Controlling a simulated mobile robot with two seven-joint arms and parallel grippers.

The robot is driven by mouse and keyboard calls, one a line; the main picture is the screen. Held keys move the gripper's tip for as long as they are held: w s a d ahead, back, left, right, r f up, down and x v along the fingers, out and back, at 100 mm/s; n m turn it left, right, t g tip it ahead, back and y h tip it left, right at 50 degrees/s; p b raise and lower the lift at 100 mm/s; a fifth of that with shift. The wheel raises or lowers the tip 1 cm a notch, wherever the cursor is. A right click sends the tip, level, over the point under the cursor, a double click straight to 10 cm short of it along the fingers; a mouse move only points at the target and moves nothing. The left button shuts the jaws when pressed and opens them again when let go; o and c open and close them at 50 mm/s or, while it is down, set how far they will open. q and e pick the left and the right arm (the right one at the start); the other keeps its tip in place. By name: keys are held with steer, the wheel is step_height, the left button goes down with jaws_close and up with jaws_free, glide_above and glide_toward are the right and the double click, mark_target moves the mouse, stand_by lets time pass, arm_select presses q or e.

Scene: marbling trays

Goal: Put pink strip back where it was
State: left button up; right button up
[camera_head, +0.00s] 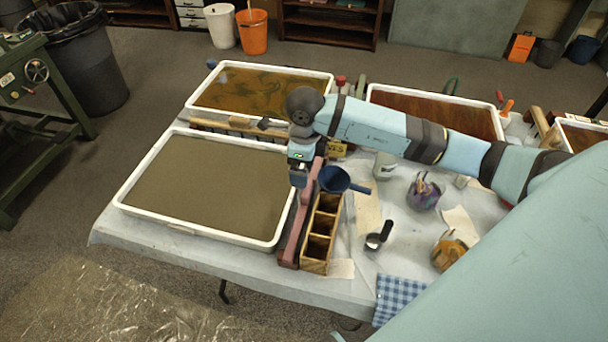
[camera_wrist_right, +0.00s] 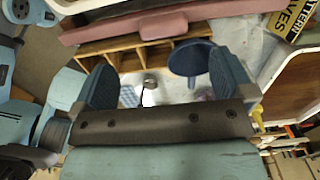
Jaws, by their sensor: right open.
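The pink strip (camera_head: 291,246) is a long, narrow, dull pink bar. It lies between the left grey-brown tray and a wooden compartment box in the head view. In the right wrist view the pink strip (camera_wrist_right: 105,29) runs across the top, with a raised pink block (camera_wrist_right: 163,25) on it. My right gripper (camera_head: 298,178) is at the upper half of the strip, close to it. In the wrist view its two blue-grey fingers (camera_wrist_right: 165,72) stand apart with nothing held between them. Whether they touch the strip is unclear. My left gripper is not in view.
A white-rimmed tray (camera_head: 150,214) of grey-brown liquid is left of the strip. The wooden compartment box (camera_head: 309,267) and a dark blue scoop (camera_head: 334,179) are close on its right. An amber tray (camera_head: 226,66) and a red-brown tray (camera_head: 440,95) stand behind.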

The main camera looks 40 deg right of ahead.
steer(key=shift+r, duration=2.2)
steer(key=shift+s+f, duration=0.1)
